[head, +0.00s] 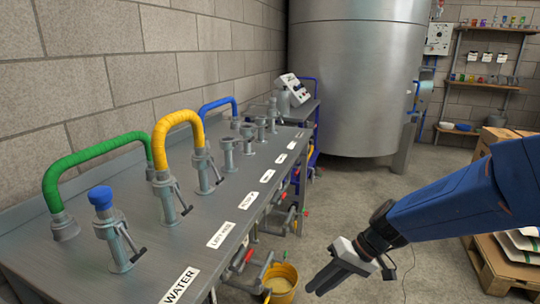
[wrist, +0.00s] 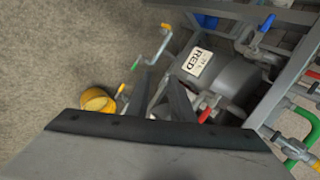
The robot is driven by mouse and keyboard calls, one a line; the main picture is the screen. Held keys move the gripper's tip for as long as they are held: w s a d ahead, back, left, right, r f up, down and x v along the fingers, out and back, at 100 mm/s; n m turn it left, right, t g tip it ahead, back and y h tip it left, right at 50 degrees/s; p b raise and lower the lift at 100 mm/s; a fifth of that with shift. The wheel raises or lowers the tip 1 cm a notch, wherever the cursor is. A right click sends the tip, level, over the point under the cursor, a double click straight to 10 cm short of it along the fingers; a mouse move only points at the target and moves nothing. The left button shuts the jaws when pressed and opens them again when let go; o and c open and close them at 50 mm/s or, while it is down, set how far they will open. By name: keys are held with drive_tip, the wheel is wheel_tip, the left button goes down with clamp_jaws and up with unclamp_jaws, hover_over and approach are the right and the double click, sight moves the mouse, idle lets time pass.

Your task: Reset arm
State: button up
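My gripper (head: 322,283) is at the end of my blue arm, low at the right of the head view, over open floor beside the metal bench. It points down and to the left. In the wrist view its two dark fingers (wrist: 159,72) stand apart with a gap between them. I see nothing held between them. Floor and bench pipework show past the fingertips.
The metal bench (head: 225,208) carries labelled valve ports with green (head: 95,150), yellow (head: 176,120) and blue (head: 217,103) hoses. A yellow bucket (head: 280,284) stands on the floor by it. A steel tank (head: 357,80) is behind; pallets (head: 500,272) are at right.

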drive_tip(key=s+d+r+m+t+h, duration=0.1)
drive_tip(key=s+d+r+t+h, duration=0.1)
drive_tip(key=s+d+r, duration=0.3)
drive_tip(key=s+d+r+t+h, duration=0.3)
drive_tip(key=s+d+r+h, duration=0.2)
drive_tip(key=d, duration=0.5)
drive_tip(key=shift+s+d+r+m+h, duration=0.3)
drive_tip(key=shift+s+d+m, duration=0.1)
drive_tip(key=shift+s, duration=0.8)
